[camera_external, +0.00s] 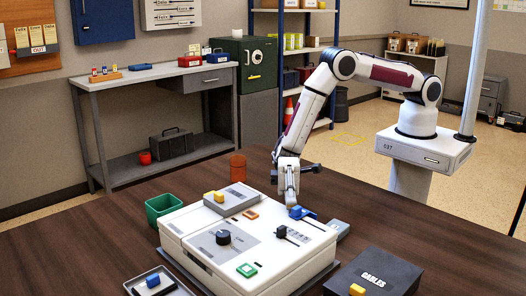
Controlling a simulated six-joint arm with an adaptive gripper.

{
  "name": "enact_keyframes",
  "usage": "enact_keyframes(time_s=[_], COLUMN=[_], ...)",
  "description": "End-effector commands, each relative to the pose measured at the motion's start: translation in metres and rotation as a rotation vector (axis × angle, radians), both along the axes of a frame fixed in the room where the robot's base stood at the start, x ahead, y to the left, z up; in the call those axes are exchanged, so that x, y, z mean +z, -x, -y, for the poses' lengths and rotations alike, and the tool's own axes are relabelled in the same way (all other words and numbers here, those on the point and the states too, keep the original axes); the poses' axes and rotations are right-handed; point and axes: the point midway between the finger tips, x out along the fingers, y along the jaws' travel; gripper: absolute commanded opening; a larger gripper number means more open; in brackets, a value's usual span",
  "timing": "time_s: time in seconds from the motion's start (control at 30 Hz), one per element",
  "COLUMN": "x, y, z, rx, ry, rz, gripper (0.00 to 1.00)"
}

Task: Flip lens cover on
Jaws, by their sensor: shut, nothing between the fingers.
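A white console (300,262) with several controls stands on the dark wooden table. A small blue part (301,213), possibly the lens cover, is at the console's back right edge. It is too small to tell whether it is raised or lying flat. My gripper (291,204) points down just left of the blue part, with its fingers shut and empty. Its tips are close to the console top and the blue part; I cannot tell whether they touch. The gripper hides what is directly behind it.
The console top carries a black knob (223,237), a black lever (282,231), a green-framed part (247,270) and a raised grey panel with a yellow part (219,197). A green bin (163,209), an orange cup (238,167) and a black CABLES box (390,277) stand around it.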

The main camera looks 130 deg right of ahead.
Motion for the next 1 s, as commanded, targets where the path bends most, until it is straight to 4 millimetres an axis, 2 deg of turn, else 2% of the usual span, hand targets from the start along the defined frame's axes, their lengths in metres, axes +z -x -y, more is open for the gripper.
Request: enact_keyframes(time_s=[0.17,0.6,1.0], x=[0.0,0.0,0.0], y=[0.0,0.0,0.0], z=[-0.008,-0.073,-0.082], rx=[0.002,0.003,0.004], ry=[-0.001,-0.001,0.0], rz=[-0.001,-0.001,0.001], gripper=[0.0,0.0,0.0])
